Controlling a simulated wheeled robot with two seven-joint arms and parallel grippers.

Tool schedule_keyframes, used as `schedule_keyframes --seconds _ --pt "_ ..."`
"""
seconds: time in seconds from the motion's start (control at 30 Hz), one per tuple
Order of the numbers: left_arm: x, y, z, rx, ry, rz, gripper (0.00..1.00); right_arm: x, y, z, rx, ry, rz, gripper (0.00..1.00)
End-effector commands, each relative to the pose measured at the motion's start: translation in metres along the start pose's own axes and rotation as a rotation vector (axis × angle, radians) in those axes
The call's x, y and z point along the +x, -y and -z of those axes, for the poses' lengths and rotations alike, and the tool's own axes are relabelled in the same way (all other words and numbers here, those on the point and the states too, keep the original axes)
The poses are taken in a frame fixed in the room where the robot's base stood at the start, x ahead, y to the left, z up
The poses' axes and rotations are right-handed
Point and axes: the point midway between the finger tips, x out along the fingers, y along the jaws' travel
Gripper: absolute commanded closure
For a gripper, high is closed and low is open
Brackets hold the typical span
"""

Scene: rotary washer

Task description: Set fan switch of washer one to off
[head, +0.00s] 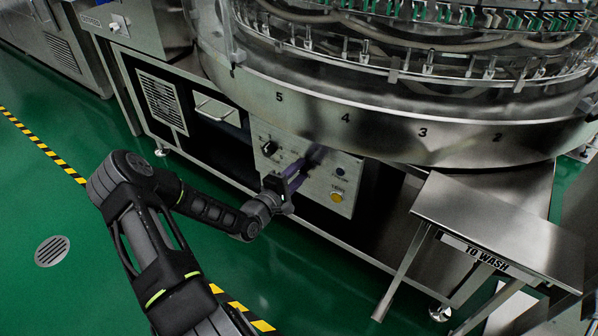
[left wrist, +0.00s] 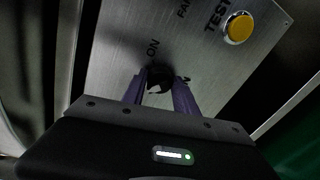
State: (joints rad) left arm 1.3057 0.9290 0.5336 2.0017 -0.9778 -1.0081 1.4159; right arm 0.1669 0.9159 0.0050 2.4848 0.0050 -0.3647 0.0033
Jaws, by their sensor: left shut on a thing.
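The washer's control panel (head: 318,185) is a metal plate low on the machine's front, below the number 4. My left gripper (head: 308,160) reaches it from the left, its purple fingers against the panel. In the left wrist view the fingers (left wrist: 160,88) are shut on a black rotary knob (left wrist: 159,73), which is mostly hidden between them. "ON" is printed beside the knob, and part of "FAN" shows further up. A yellow button (head: 337,197) marked "TEST" is on the same panel; it also shows in the left wrist view (left wrist: 238,28). My right gripper is not in view.
Another black knob (head: 269,148) sits on the panel's left part. The round washer rim (head: 380,135) overhangs the panel. A metal shelf (head: 500,230) labelled "TO WASH" juts out at the right. Green floor (head: 50,200) is open at the left.

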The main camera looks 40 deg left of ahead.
Motion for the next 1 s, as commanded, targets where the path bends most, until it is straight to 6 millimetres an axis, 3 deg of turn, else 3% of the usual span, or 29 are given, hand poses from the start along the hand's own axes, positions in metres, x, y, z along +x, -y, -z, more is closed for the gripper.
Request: schedule_keyframes --seconds 0.07,0.1,0.37,0.73,1.0 --pt "0.0 0.001 0.0 -0.003 -0.001 0.001 1.0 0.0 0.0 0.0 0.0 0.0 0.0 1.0" --pt "0.0 0.001 0.0 -0.003 -0.001 0.001 0.64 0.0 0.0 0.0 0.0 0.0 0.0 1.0" --pt "0.0 0.0 0.0 -0.001 -0.001 0.001 0.44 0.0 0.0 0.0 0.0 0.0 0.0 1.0" --pt "-0.006 0.0 0.0 0.0 -0.002 0.002 0.44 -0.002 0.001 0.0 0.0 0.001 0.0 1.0" --pt "-0.046 -0.001 0.001 0.0 -0.003 0.004 0.44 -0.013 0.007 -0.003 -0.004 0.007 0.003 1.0"
